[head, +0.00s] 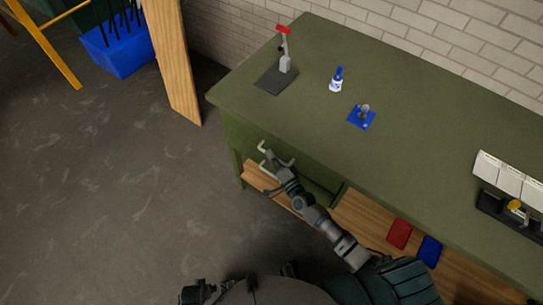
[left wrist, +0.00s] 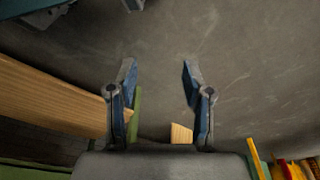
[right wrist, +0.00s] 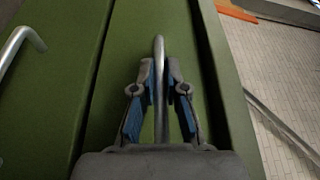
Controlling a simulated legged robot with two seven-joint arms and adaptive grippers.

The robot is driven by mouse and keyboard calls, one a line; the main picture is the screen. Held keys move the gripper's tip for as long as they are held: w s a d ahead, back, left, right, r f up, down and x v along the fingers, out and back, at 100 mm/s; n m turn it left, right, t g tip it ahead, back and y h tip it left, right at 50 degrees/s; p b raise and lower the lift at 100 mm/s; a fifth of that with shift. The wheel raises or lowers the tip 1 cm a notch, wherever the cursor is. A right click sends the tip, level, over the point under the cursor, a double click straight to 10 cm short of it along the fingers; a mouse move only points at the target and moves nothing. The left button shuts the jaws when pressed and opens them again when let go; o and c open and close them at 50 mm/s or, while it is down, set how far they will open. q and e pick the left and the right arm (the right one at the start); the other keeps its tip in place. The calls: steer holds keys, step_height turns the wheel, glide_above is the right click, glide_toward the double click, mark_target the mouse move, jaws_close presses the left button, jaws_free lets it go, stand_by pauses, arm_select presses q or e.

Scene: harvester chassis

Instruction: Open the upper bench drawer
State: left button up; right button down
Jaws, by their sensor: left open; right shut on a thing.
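The green workbench (head: 400,140) carries green drawer fronts on its side. My right gripper (head: 275,162) is at the bench side, just below the top's front edge. In the right wrist view its fingers (right wrist: 160,88) are shut on a grey metal bar handle (right wrist: 159,52) on a green drawer front (right wrist: 130,50). A second, similar handle (right wrist: 25,40) is on the neighbouring green front at the left, across a dark seam. I see no clear gap that shows the held drawer pulled out. My left gripper (left wrist: 158,80) is open and empty above the grey floor.
On the bench top stand a red-topped stand (head: 284,62), a blue-and-white bottle (head: 336,82), a blue pad (head: 362,117) and white boxes (head: 510,178). A wooden shelf (head: 365,215) below holds a red item (head: 399,234) and a blue item (head: 429,250). The floor (head: 130,180) at left is clear.

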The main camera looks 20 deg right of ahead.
arm_select(q)
steer(key=s+a+f+p, duration=0.1)
steer(key=s+f+p, duration=0.3)
steer(key=s+f, duration=0.3)
step_height(320, 180, down, 2)
steer(key=shift+f+g, duration=0.1)
steer(key=shift+g, duration=0.2)
arm_select(e)
steer(key=s+a, duration=1.6)
steer(key=a, duration=0.4)
steer(key=shift+s+a+f, duration=0.15)
steer(key=shift+s+a, duration=0.2)
steer(key=shift+s, duration=0.05)
arm_select(q)
steer(key=shift+s+a, duration=0.1)
arm_select(e)
steer(key=c, duration=1.2)
jaws_free()
steer(key=shift+d, duration=0.1)
